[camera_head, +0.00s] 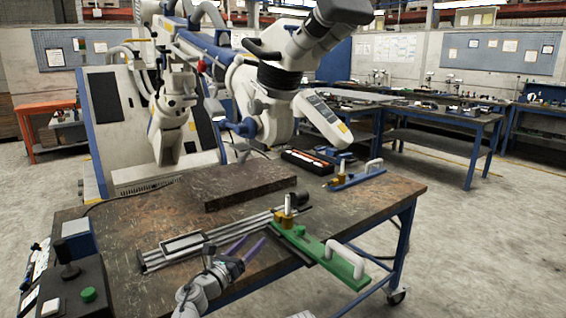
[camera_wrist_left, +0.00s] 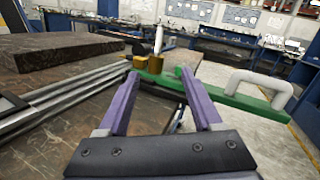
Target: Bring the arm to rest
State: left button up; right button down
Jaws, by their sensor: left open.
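The large white microscope arm (camera_head: 272,112) hangs over the back of the workbench in the head view, with dark eyepieces at its upper end. A green bar (camera_head: 318,253) with a white handle (camera_head: 345,258) and a brass post lies across the bench's right front edge. The green bar (camera_wrist_left: 235,98) and its white handle (camera_wrist_left: 262,86) also show in the left wrist view. My left gripper (camera_head: 256,240) is open and empty over the front of the bench, left of the green bar. Its purple fingers (camera_wrist_left: 158,76) point toward the brass block. My right gripper is not in view.
A metal rail (camera_head: 215,238) runs across the workbench (camera_head: 140,215). A dark slab (camera_head: 250,184) lies behind it. A blue bar (camera_head: 357,178) with a handle sits at the back right. A control box (camera_head: 75,295) with a green button stands at the front left.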

pick_arm(q)
jog(key=w+a+r+n+t+y+p, duration=0.2)
jog(key=a+r+n+y+p, duration=0.45)
jog(key=n, duration=0.65)
jog(key=s+f+n+g+y+p, duration=0.35)
jog(key=n+y+p, duration=0.2)
jog(key=n, duration=0.55)
jog(key=s+d+f+n+g+p, duration=0.1)
jog(key=s+d+n+g+p, duration=0.2)
jog(key=s, duration=0.5)
jog(key=s+d+f+n+g+p, duration=0.2)
jog(key=s+d+n+g+p, duration=0.1)
jog(key=s+g, duration=0.4)
jog(key=s+d+f+n+g+h+p, duration=0.1)
jog(key=s+n+g, duration=0.4)
jog(key=s, duration=0.5)
jog(key=d+f+p, duration=0.1)
jog(key=d+p, duration=0.1)
jog(key=shift+d+n, duration=0.3)
jog(key=shift+d, duration=0.05)
jog(key=shift+f, duration=0.1)
